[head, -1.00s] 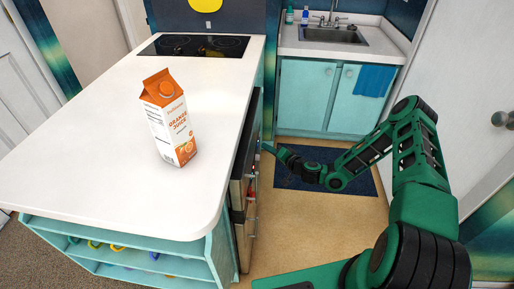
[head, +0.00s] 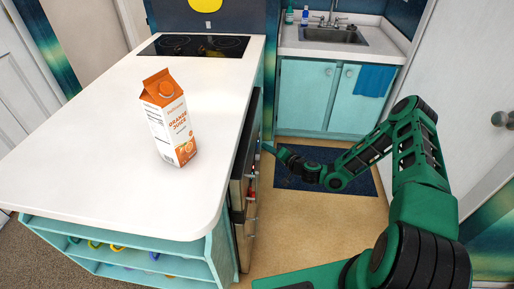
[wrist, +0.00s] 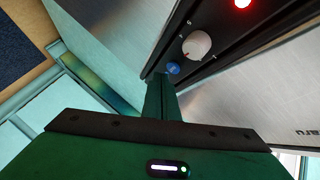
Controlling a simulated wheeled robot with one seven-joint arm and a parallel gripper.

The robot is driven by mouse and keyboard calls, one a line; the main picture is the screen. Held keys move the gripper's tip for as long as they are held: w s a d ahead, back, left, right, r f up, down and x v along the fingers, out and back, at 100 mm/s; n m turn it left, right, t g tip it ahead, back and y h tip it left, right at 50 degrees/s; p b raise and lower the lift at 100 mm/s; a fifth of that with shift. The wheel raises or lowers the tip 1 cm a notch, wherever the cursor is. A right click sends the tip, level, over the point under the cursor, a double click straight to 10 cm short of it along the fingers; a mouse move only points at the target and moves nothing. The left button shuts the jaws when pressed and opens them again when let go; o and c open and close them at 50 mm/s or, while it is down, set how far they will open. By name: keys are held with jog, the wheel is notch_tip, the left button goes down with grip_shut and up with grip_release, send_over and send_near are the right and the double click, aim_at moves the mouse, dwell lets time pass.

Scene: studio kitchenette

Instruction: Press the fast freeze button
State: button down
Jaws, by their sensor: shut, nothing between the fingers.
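A small round blue button (wrist: 173,69) sits on the dark control strip of a steel appliance (head: 242,175) in the wrist view. I cannot read a label that tells whether it is the fast freeze button. My gripper (wrist: 160,80) is shut and empty, with its narrow tip right beside the blue button, at its lower left. I cannot tell whether they touch. In the head view my gripper (head: 266,147) points left at the appliance front under the counter; the button is not discernible there.
A white knob (wrist: 197,45) and a lit red light (wrist: 242,3) are on the same strip. The white counter (head: 90,140) stands above the appliance and carries an orange juice carton (head: 168,120). Floor is open between the counter and the sink cabinet (head: 305,95).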

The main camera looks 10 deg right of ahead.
jog(key=shift+a, duration=0.2)
jog(key=shift+a, duration=0.25)
jog(key=shift+a, duration=0.1)
dwell(0.7)
jog(key=shift+s+d, duration=0.15)
jog(key=shift+d, duration=0.4)
jog(key=s+d, duration=0.2)
jog(key=d, duration=0.3)
jog(key=shift+d, duration=0.35)
dwell(0.6)
